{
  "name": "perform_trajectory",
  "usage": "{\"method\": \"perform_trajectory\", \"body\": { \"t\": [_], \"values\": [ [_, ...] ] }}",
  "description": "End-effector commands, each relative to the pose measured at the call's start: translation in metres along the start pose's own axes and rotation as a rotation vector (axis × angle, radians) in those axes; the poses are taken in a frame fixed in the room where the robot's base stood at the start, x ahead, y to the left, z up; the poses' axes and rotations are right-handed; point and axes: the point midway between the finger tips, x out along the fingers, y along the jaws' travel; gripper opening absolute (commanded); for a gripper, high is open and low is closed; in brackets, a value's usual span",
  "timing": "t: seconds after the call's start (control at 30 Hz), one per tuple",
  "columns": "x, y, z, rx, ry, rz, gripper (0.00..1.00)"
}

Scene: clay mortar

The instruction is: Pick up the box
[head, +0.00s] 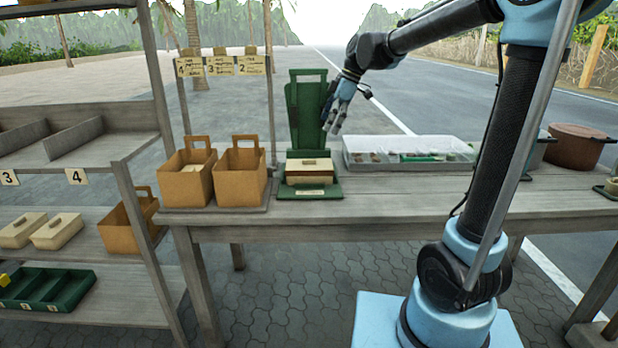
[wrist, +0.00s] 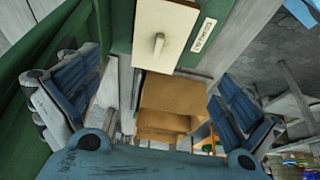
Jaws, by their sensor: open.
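A small cream and brown box (head: 309,170) with a handle bar on its lid sits on the green stand (head: 330,192) on the table. In the wrist view the pale lid of the box (wrist: 146,30) shows at the top, with its handle standing up; part of the box is cut off by the frame. My gripper (head: 333,126) is open and empty. It hangs above and slightly right of the box, in front of the stand's tall green back plate (head: 305,105). In the wrist view its two blue-padded fingers (wrist: 155,85) are wide apart, with the box beyond them.
Two brown handled carriers, left (head: 187,178) and right (head: 241,176), stand left of the stand. A clear tray (head: 410,166) lies to the right, with a brown pot (head: 575,146) farther right. A shelf rack (head: 130,215) stands at the left with similar boxes (head: 57,231).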

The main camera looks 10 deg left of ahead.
Motion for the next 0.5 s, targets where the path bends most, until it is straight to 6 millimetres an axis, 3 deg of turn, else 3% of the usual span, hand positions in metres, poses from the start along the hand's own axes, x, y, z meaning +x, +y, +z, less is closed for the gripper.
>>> {"method": "perform_trajectory", "body": {
  "t": [0.5],
  "values": [
    [0.087, 0.001, 0.0, -0.001, 0.001, 0.0, 1.0]
  ]
}}
